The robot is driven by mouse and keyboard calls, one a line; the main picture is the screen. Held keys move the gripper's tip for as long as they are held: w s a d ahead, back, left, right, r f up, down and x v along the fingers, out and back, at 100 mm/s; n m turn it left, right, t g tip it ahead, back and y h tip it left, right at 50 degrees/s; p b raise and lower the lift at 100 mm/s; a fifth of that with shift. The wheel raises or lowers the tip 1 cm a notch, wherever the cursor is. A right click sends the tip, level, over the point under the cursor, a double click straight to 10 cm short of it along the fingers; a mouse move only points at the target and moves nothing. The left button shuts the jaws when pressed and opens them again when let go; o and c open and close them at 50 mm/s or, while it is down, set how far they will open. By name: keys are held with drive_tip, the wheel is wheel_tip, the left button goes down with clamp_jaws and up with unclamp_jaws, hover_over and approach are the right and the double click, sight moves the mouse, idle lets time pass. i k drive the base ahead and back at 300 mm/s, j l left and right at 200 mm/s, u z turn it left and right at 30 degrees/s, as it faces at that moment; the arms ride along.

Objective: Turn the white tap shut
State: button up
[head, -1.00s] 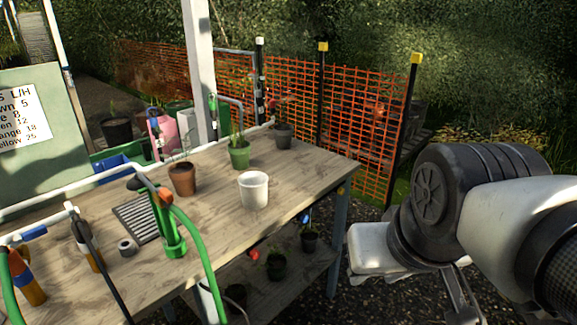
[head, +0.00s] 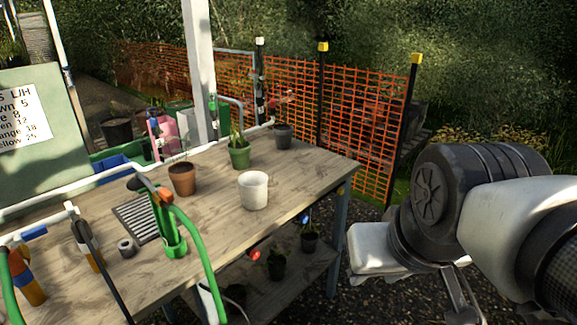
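I cannot pick out a white tap with certainty. Pale tops show on the dark upright fitting (head: 85,240) at the table's left and on a far post (head: 259,80) behind the table, but both are too small to tell as tap handles. A green standpipe (head: 172,240) with an orange handle (head: 165,195) and a green hose stands at the table's front. My arm (head: 440,205) fills the right side, beyond the table's right end and well away from these fittings.
The wooden table (head: 310,165) carries a white pot (head: 253,190), a brown pot (head: 182,179), a green pot (head: 239,153) and a grey tape roll (head: 127,248). White pipe runs along its back. Orange mesh fencing (head: 360,110) stands behind. Small pots sit on the lower shelf.

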sight(70, 208)
drive_tip(key=j+u, duration=0.15)
drive_tip(key=u, duration=0.25)
drive_tip(key=j+u, duration=0.15)
drive_tip(key=u, duration=0.2)
drive_tip(key=i+j+u, duration=0.1)
drive_tip(key=u, duration=0.3)
drive_tip(key=i+j+u, duration=0.1)
drive_tip(key=u, duration=0.25)
drive_tip(key=i, duration=0.3)
